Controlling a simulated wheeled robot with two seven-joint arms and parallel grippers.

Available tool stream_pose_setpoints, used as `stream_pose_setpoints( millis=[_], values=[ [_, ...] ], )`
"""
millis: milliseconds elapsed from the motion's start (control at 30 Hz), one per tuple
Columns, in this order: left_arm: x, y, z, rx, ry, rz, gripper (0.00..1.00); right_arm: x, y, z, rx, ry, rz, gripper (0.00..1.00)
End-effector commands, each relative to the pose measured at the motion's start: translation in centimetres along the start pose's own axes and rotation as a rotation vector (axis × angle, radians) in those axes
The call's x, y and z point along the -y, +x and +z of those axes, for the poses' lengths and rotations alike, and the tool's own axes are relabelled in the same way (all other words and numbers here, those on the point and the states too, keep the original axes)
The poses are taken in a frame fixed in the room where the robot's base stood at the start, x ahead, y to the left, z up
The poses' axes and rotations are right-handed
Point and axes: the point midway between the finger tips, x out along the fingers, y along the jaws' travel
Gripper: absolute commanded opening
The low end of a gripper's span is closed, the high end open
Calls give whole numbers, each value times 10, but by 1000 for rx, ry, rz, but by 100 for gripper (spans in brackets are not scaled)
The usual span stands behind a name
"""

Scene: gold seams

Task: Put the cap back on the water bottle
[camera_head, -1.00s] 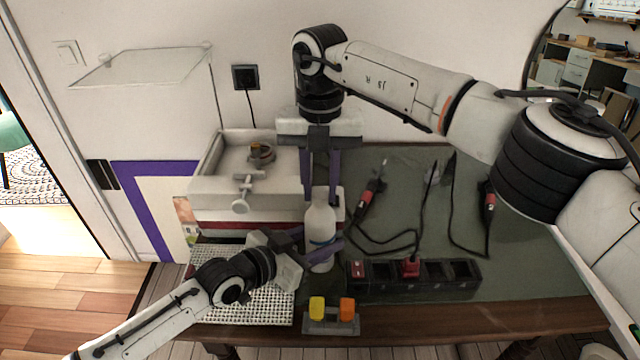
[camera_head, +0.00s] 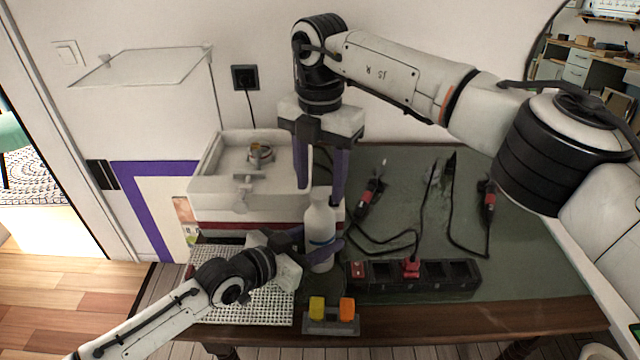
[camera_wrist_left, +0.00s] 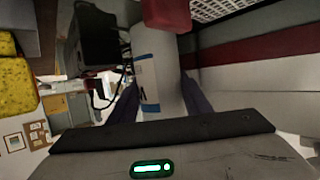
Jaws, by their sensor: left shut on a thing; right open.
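The white water bottle (camera_head: 320,222) with a blue band stands upright near the table's front, in the middle of the head view. My left gripper (camera_head: 318,245) is shut around its lower body; the bottle also shows between the fingers in the left wrist view (camera_wrist_left: 157,70). My right gripper (camera_head: 322,196) points down over the bottle top, open, its two purple fingers on either side of the neck. The bottle's top looks white and slightly wider; I cannot tell whether that is the cap. No separate cap is clear.
A white box (camera_head: 215,190) stands behind left, and a white perforated mat (camera_head: 250,305) lies front left. A black power strip (camera_head: 440,280) with cables lies to the right. A small holder (camera_head: 331,327) with yellow and orange blocks sits at the front edge.

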Motion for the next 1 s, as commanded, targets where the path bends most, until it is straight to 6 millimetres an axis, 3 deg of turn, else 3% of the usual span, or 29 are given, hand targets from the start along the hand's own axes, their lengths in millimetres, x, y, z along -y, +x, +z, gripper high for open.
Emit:
stream_pose_setpoints(
  millis=[400, 600, 933, 967, 1000],
  values=[
    [0, 0, 1, 2, 0, 0, 0, -1, -87, 0, 3, 1, 3, 47],
    [0, 0, 1, 2, 0, 0, 0, 0, -104, 0, 1, 1, 1, 47],
    [0, 0, 1, 1, 0, 0, 0, 0, -107, 0, 1, 0, 1, 47],
    [0, 0, 1, 1, 0, 0, 49, 0, -107, 0, 1, 0, 1, 47],
    [0, 0, 1, 1, 0, 0, 56, 0, -107, 0, 1, 0, 1, 47]
  ],
)
